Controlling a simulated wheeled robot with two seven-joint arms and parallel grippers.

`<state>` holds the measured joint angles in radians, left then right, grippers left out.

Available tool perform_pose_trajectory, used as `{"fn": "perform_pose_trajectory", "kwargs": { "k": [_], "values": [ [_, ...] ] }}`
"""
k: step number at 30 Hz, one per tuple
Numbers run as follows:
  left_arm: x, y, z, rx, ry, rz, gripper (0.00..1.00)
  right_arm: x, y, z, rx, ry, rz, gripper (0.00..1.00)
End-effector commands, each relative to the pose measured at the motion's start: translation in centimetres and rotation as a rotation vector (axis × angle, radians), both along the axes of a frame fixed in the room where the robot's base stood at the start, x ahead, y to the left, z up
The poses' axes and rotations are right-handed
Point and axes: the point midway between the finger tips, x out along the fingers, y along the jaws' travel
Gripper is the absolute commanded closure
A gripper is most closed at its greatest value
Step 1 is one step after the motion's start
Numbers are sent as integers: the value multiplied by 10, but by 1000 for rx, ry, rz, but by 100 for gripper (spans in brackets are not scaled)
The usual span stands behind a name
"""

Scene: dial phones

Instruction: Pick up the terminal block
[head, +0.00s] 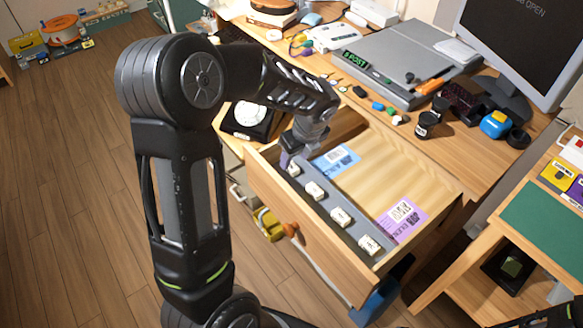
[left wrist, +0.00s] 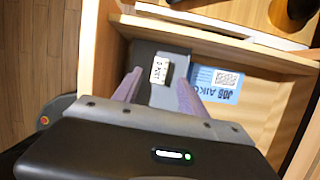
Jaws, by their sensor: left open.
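Several small white labelled blocks sit in a row on a grey strip inside the open drawer; the task's terminal block seems to be one of them, and I cannot tell which by its label. The block at the far left end (head: 294,170) is by my left gripper (head: 289,156), which reaches down into that drawer corner. In the left wrist view this white block (left wrist: 159,70) lies between and just beyond the fingertips of my open left gripper (left wrist: 158,84). Contact is not visible. The other blocks (head: 315,191) lie along the strip toward the lower right.
The wooden drawer (head: 330,262) has raised walls close around the gripper. A blue card (head: 337,160) and a purple card (head: 402,217) lie beside the strip; the rest of the drawer floor is bare. The desk above holds a grey panel (head: 400,65) and a monitor (head: 525,40).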

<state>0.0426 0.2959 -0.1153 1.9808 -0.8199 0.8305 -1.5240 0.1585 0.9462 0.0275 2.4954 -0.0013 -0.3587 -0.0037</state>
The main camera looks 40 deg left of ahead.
Motion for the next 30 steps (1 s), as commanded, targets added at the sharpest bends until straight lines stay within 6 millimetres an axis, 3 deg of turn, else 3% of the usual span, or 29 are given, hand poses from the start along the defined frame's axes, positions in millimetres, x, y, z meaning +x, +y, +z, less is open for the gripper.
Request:
{"fn": "perform_pose_trajectory", "kwargs": {
  "k": [6,9,27,30],
  "values": [
    [2,11,-33,0,3,0,51,0,0,-6,0,0,0,100],
    [3,13,-39,0,0,0,51,0,0,-6,0,0,0,100],
    [4,13,-39,0,-1,0,51,0,0,-6,0,0,0,100],
    [4,13,-39,0,0,0,58,0,0,-6,0,0,0,100]
  ]
}}
